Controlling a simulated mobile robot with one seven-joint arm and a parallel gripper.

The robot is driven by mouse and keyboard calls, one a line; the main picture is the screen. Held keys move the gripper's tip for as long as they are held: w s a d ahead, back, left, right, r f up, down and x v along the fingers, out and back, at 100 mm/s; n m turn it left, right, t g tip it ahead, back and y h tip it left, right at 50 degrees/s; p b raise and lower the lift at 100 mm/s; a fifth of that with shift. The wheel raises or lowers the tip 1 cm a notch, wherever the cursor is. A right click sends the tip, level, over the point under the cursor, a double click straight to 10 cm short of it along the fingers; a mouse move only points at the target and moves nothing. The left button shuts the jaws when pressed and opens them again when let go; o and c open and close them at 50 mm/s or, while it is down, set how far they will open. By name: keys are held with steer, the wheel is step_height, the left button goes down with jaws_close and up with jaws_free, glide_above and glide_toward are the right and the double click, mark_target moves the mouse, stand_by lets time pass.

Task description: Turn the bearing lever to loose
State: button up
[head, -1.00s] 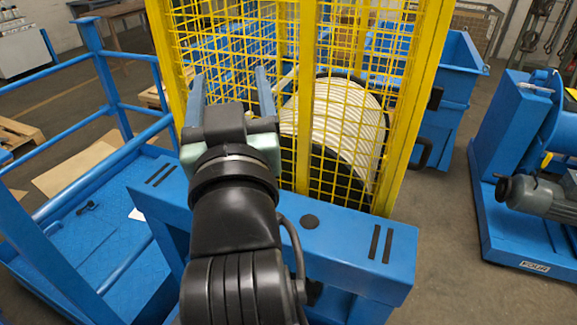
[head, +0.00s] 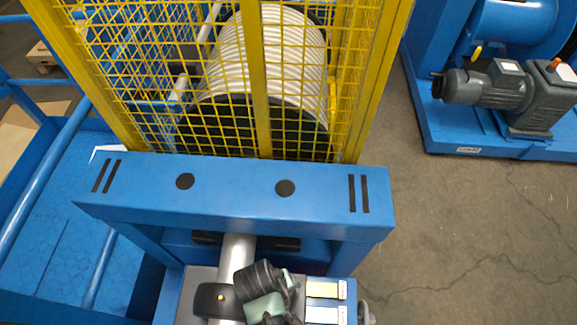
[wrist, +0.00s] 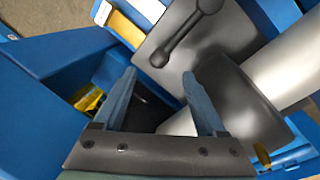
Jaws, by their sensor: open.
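A dark lever (wrist: 187,32) with a round knob shows at the top of the wrist view, in front of a grey metal plate (wrist: 222,40). I take it for the bearing lever; I cannot read its setting. My gripper (wrist: 160,76) is open and empty, its two blue-grey fingers below the lever and apart from it in the picture. A dark bearing block (wrist: 242,105) on a silver shaft lies beside the right finger. In the head view, the block (head: 212,301) and shaft (head: 237,252) show left of my wrist. The fingertips are hidden there.
A blue crossbeam (head: 235,205) spans behind the bearing. A yellow mesh cage (head: 258,80) encloses a rope drum (head: 268,55). Open floor (head: 450,240) lies to the right.

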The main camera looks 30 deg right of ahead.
steer(key=f, duration=0.2)
steer(key=d+f, duration=0.1)
steer(key=f, duration=0.4)
steer(key=shift+w+d+f, duration=0.1)
steer(key=shift+d+f, duration=0.15)
steer(key=shift+f, duration=0.05)
steer(key=shift+c, duration=0.2)
jaws_close()
stand_by(0.9)
